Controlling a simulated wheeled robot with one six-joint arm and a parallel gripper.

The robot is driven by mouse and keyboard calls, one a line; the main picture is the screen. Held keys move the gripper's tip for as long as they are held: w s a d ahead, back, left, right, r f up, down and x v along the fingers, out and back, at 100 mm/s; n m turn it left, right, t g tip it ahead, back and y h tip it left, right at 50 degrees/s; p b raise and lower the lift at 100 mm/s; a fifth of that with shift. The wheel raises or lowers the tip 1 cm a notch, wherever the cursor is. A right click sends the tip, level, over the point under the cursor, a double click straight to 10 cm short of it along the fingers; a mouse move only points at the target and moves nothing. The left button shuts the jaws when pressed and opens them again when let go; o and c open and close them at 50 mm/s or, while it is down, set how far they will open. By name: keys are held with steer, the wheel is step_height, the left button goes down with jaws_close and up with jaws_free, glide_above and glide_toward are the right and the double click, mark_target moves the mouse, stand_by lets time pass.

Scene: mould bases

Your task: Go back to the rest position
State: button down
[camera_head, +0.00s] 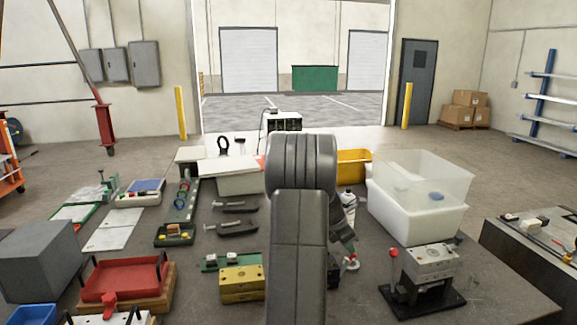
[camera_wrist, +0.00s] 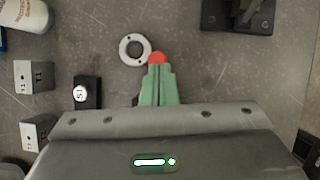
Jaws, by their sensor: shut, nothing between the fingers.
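My gripper (camera_wrist: 159,72) shows in the wrist view with its green fingers together and nothing held between them. A red round thing (camera_wrist: 157,58) shows right at the fingertips; I cannot tell whether they touch it. A pale ring (camera_wrist: 135,49) lies on the grey table just left of the tips. In the head view my arm stands up the middle of the picture. My gripper (camera_head: 348,250) is partly hidden behind it, low over the table on its right side.
Near the gripper stand a white bottle (camera_head: 348,205) and a black-based press (camera_head: 430,270). A white tub with a clear bin (camera_head: 415,210) is at right. A yellow mould block (camera_head: 241,284) and red tray (camera_head: 122,278) are at left. Bare table shows between the items.

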steer(key=shift+w+a+f+b, duration=0.1)
steer(key=shift+a+f+b, duration=0.15)
steer(key=shift+f+b, duration=0.05)
steer(key=shift+a+r+b, duration=0.15)
steer(key=shift+a+b, duration=0.2)
steer(key=shift+a, duration=0.2)
